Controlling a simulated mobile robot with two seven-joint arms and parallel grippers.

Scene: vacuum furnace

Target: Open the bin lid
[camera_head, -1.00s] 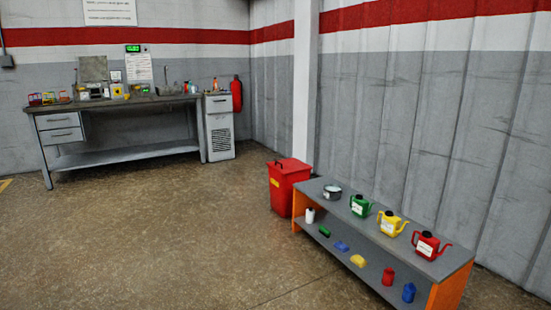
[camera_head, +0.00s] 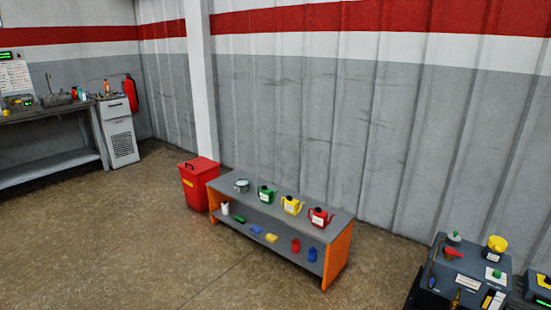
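The red bin (camera_head: 196,190) stands on the floor in the head view, left of centre, against the left end of a low grey bench. Its lid (camera_head: 198,167) is shut and has a dark handle on top. A yellow label shows on the bin's front. Neither of my grippers is in view.
The low bench (camera_head: 225,184) has orange ends and carries a metal pot (camera_head: 241,185) and green, yellow and red cans (camera_head: 318,217). Small bottles and blocks lie on its lower shelf. A workbench (camera_head: 60,112) stands far left, and dark equipment (camera_head: 465,270) at lower right. The floor in front is clear.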

